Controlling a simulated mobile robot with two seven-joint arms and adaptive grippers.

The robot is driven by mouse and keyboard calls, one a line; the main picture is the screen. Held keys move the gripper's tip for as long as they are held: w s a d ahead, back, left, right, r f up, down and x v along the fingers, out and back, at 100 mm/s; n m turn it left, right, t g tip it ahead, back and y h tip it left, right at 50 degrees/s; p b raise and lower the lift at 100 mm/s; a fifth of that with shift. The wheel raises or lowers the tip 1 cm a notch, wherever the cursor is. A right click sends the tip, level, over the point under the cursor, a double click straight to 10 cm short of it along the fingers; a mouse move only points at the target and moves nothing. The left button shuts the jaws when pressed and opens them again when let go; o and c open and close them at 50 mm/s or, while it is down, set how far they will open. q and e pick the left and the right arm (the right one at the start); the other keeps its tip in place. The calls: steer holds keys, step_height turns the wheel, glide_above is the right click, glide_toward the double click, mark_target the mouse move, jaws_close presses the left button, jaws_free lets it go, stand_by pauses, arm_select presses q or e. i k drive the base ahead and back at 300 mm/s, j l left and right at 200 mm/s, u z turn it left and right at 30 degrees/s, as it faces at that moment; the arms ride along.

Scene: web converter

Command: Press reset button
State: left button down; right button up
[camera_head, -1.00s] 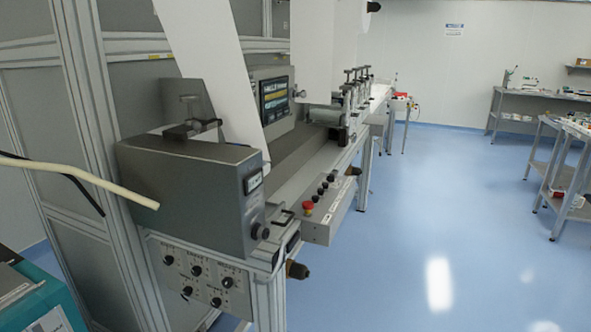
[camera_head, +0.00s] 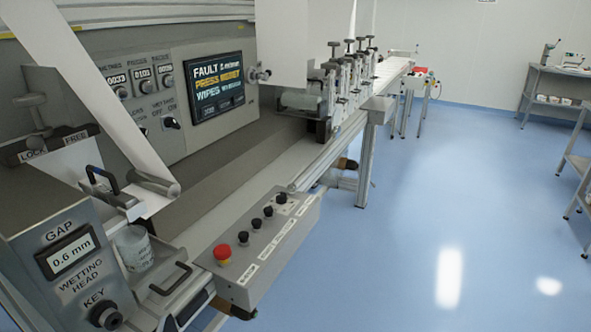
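A grey control box (camera_head: 262,262) sticks out from the front of the machine in the lower middle. On its top are a red mushroom button (camera_head: 222,252) at the near end and a row of black knobs or buttons (camera_head: 268,212) beyond it. Labels on its side are too small to read, so I cannot tell which one is reset. The machine's screen (camera_head: 216,85) shows "FAULT", a line that seems to read "PRESS RESET", and "WIPES". Neither of my grippers is in view.
A wetting head box (camera_head: 68,262) with a "0.6 mm" gap display and a key knob stands at the lower left. A white web (camera_head: 110,100) runs down past the panel. Blue floor (camera_head: 400,230) is clear to the right. Shelving (camera_head: 560,95) stands at the far right.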

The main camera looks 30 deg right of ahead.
mark_target(291, 187)
steer(key=i+l, duration=0.1)
steer(key=l, duration=0.3)
steer(key=i+l, duration=0.15)
steer(key=l, duration=0.25)
steer(key=i+l, duration=0.1)
steer(key=l, duration=0.3)
steer(key=i+l, duration=0.15)
steer(key=l, duration=0.25)
steer(key=i+l, duration=0.1)
steer(key=l, duration=0.3)
steer(key=i+l+u, duration=0.1)
steer(key=l, duration=0.35)
steer(key=i+l, duration=0.1)
steer(key=l, duration=0.3)
